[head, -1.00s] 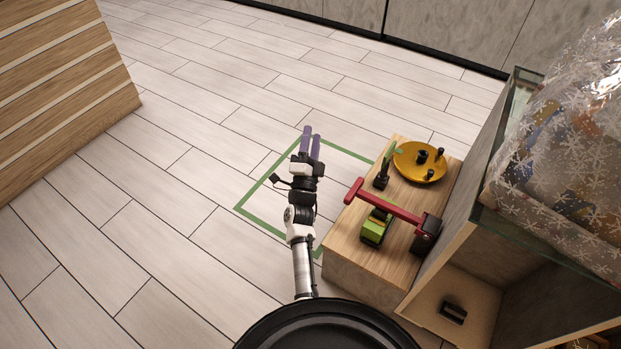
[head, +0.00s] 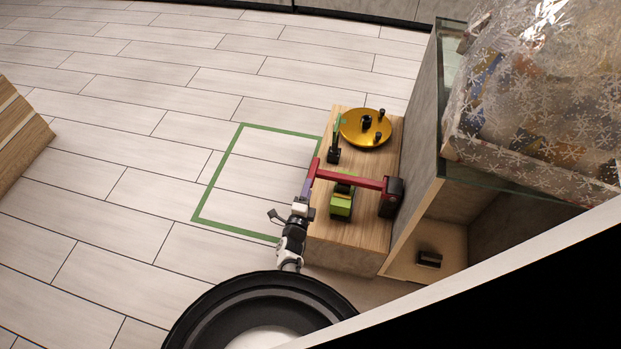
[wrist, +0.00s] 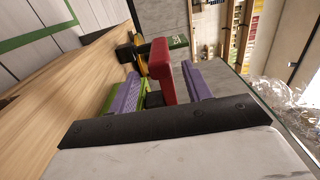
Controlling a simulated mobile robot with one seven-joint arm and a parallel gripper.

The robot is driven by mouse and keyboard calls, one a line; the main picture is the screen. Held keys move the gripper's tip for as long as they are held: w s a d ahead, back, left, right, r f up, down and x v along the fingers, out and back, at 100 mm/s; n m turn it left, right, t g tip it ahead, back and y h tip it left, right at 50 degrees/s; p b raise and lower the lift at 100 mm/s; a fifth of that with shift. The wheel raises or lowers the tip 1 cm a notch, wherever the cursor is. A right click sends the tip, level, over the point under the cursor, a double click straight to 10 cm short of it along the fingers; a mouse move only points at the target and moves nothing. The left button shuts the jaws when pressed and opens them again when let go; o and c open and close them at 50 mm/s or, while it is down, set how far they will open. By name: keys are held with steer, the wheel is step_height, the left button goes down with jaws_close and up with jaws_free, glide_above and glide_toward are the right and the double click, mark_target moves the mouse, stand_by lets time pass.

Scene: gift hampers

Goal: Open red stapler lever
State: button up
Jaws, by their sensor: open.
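The red stapler lever (head: 350,181) reaches out to the left from a black base (head: 391,196) on a wooden block. Its crossbar end hangs at the block's left edge. My gripper (head: 306,188) is at that end in the head view, with its purple fingers pointing up the picture. In the wrist view my gripper (wrist: 162,84) is open, and the red lever end (wrist: 166,72) shows between its two purple fingers. The fingers look apart from the lever, but contact is hard to judge. Much of the lever's arm is hidden in the wrist view.
A green and black piece (head: 341,207) sits under the lever. A yellow disc (head: 366,128) with black knobs and a small black and green stand (head: 334,152) are farther back on the wooden block (head: 340,258). A glass-edged cabinet is at the right.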

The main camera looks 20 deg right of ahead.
steer(key=b+x, duration=0.1)
steer(key=x, duration=0.4)
steer(key=shift+f+b, duration=0.1)
steer(key=shift+b, duration=0.25)
steer(key=shift+x, duration=0.8)
steer(key=shift+a, duration=0.1)
jaws_close()
